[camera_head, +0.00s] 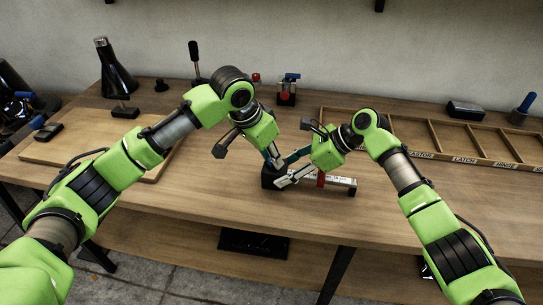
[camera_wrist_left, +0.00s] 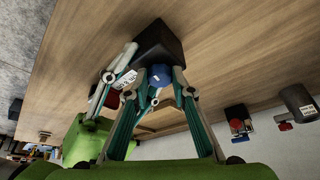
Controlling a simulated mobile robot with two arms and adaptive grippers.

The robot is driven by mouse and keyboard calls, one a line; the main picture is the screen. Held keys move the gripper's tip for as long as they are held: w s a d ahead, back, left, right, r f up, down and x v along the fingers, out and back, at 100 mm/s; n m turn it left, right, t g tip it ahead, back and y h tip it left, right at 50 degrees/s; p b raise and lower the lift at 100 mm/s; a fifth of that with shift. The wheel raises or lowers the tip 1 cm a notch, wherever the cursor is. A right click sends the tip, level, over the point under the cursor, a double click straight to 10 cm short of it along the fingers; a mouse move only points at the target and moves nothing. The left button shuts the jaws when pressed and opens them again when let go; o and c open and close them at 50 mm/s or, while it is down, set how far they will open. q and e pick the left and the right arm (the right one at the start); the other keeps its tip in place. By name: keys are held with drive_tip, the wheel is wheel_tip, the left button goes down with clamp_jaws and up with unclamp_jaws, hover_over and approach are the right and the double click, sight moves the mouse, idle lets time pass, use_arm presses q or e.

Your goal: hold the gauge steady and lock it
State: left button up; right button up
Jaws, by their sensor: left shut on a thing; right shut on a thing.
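The gauge has a black block (camera_head: 270,176) and a pale labelled bar (camera_head: 338,181) that runs right along the bench, with a red piece on it. In the left wrist view the block (camera_wrist_left: 158,42) carries a round blue knob (camera_wrist_left: 160,76). My left gripper (camera_head: 273,161) is shut, its fingers on either side of the blue knob, just in front of the block. My right gripper (camera_head: 282,182) is shut on the gauge beside the block, near the bar. Its exact contact is partly hidden by the fingers.
A wooden divided tray (camera_head: 425,140) with name labels stands at the right. A wooden board (camera_head: 85,150) lies at the left with a black item on it. A black bottle (camera_head: 115,75) and small red and blue fittings (camera_head: 288,92) stand at the back. The front bench is clear.

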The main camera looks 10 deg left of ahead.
use_arm(q)
drive_tip(key=m, duration=0.2)
drive_tip(key=shift+w+a+m+g+h, duration=0.15)
drive_tip(key=shift+m+g+h, duration=0.15)
drive_tip(key=shift+m, duration=0.1)
drive_tip(key=m, duration=0.2)
drive_tip(key=m+g+h, duration=0.1)
drive_tip(key=m, duration=0.1)
drive_tip(key=shift+w+m+g, duration=0.15)
drive_tip(key=shift+m+g, duration=0.15)
drive_tip(key=m, duration=0.2)
drive_tip(key=m+g, duration=0.1)
drive_tip(key=m, duration=0.1)
drive_tip(key=shift+w+r+g, duration=0.1)
drive_tip(key=shift+w+g, duration=0.1)
drive_tip(key=shift+g, duration=0.1)
drive_tip(key=shift+w+m+g, duration=0.1)
drive_tip(key=shift+m+g, duration=0.6)
drive_tip(key=shift+m, duration=1.2)
drive_tip(key=o, duration=1.1)
drive_tip(key=shift+o, duration=0.2)
